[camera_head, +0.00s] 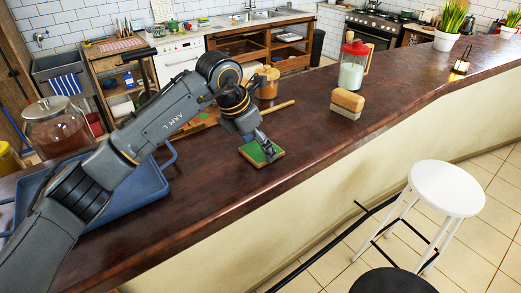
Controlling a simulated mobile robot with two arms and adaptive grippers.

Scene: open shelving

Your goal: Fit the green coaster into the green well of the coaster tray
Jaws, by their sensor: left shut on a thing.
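The coaster tray (262,165) is a small tan-rimmed square on the dark wooden counter, near the middle of the view. Green (253,152) shows inside its rim. My left gripper (269,153) points down at the tray from above, its fingertips at the green area. It is shut on the green coaster, which is mostly hidden by the fingers and cannot be told apart from the green of the well. I cannot tell whether the coaster lies flat in the well or is just above it. My right gripper is not in view.
A blue tray (148,187) lies to the left, partly behind my arm. A wooden stick (279,107) and a tan canister (268,84) are behind the gripper. A tan block (346,104) and a red-lidded jar (353,70) stand to the right. The counter's front edge is close.

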